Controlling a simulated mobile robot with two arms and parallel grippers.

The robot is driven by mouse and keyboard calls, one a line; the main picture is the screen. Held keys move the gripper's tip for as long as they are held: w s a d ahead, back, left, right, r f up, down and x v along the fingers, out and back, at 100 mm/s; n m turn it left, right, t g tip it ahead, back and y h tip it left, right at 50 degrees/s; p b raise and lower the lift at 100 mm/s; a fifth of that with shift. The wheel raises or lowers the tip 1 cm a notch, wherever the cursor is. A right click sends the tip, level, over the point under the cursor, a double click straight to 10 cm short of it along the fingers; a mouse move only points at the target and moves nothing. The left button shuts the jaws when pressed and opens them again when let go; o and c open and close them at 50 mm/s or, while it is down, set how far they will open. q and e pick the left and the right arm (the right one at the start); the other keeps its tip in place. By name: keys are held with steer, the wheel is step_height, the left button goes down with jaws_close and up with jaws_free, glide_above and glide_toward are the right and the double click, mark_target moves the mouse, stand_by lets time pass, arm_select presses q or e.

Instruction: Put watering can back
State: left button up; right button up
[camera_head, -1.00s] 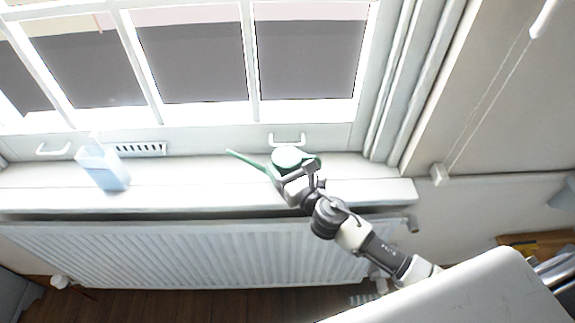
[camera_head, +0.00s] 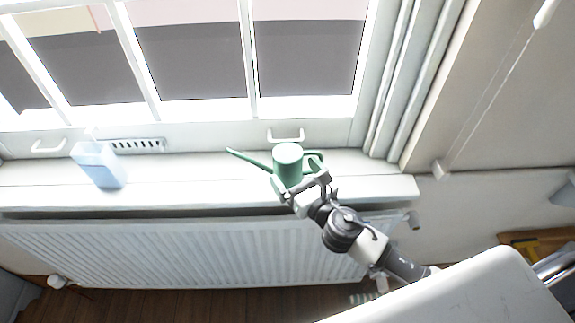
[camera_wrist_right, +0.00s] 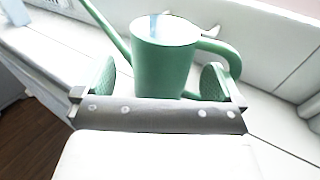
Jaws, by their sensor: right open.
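A green watering can (camera_head: 288,165) with a long thin spout pointing left stands upright on the white window sill (camera_head: 215,168). It also shows in the right wrist view (camera_wrist_right: 163,60), with its handle on the right and its open top visible. My right gripper (camera_head: 304,189) is at the front of the can. In the right wrist view its two green-padded fingers (camera_wrist_right: 160,82) are spread wide, with the can beyond and between them; I cannot tell whether they touch it. My left gripper is not in view.
A pale blue translucent bottle (camera_head: 101,166) stands on the sill at the left. A white radiator (camera_head: 180,252) is below the sill. The window (camera_head: 190,60) with its handles is behind. The sill between bottle and can is clear.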

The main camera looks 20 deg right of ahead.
steer(key=b+v, duration=0.1)
steer(key=v, duration=0.6)
